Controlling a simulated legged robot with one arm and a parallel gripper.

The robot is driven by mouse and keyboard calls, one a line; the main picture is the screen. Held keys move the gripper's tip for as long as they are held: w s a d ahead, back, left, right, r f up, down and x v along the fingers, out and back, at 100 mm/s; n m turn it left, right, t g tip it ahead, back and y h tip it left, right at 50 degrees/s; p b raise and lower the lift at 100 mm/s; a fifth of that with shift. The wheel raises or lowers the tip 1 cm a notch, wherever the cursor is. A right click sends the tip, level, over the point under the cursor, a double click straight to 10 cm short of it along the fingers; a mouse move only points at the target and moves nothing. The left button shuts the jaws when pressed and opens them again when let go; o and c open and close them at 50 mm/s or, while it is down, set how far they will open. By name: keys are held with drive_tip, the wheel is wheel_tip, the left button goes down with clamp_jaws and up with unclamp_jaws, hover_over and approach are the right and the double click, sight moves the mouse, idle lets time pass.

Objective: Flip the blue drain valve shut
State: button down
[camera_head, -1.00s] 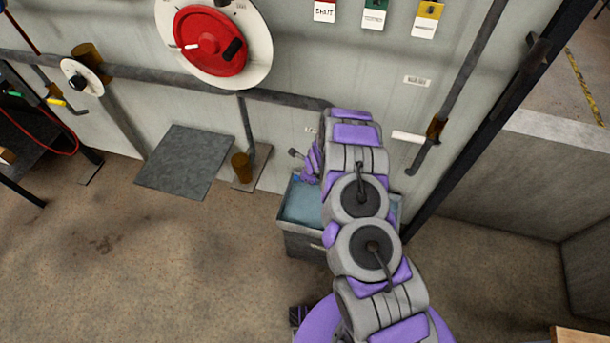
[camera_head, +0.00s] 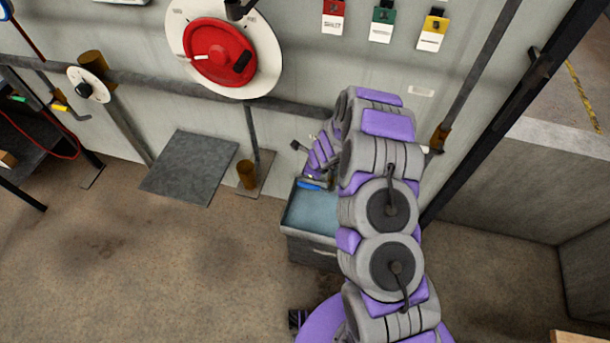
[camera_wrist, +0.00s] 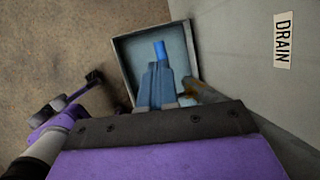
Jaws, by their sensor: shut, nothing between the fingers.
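The blue drain valve handle (camera_head: 310,185) shows as a short blue bar at the back left of a grey bin, below my gripper (camera_head: 316,168). In the wrist view the blue handle (camera_wrist: 161,50) pokes out just beyond the tips of my gripper (camera_wrist: 157,68). The fingers are together with nothing between them. I cannot tell whether they touch the handle. A brass-coloured pipe (camera_wrist: 203,90) runs beside the fingers from the wall side. The valve body is mostly hidden by my gripper.
The grey bin (camera_head: 310,246) stands below against the wall. A DRAIN label (camera_wrist: 283,40) is on the wall. A red wheel (camera_head: 219,55) on a white disc is up left. A dark frame post (camera_head: 480,130) stands at right.

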drive_tip(key=s+a+r+n+y, duration=0.1)
drive_tip(key=s+a+r+n, duration=0.2)
drive_tip(key=r, duration=0.6)
drive_tip(key=s+a+r+n+y, duration=0.1)
drive_tip(key=s+a+r+n, duration=0.15)
drive_tip(key=r, duration=0.55)
drive_tip(key=s+r+n+g+b, duration=0.1)
drive_tip(key=s+r+n+g, duration=0.1)
drive_tip(key=s+r+n, duration=0.6)
drive_tip(key=s+d+r+n+g+h, duration=0.1)
drive_tip(key=s+d, duration=0.4)
drive_tip(key=s, duration=0.5)
drive_tip(key=s+d+r+n+g+h+b, duration=0.1)
drive_tip(key=s+d+r+n, duration=0.3)
drive_tip(key=s, duration=0.6)
drive_tip(key=s+d+r+n+g+h+b, duration=0.1)
drive_tip(key=s+d+r+n+h, duration=0.2)
drive_tip(key=s+d, duration=0.3)
drive_tip(key=s+r, duration=0.1)
drive_tip(key=s, duration=0.3)
drive_tip(key=shift+s+d, duration=0.35)
drive_tip(key=shift+s, duration=0.05)
drive_tip(key=c, duration=1.8)
unclamp_jaws()
drive_tip(key=shift+n, duration=0.25)
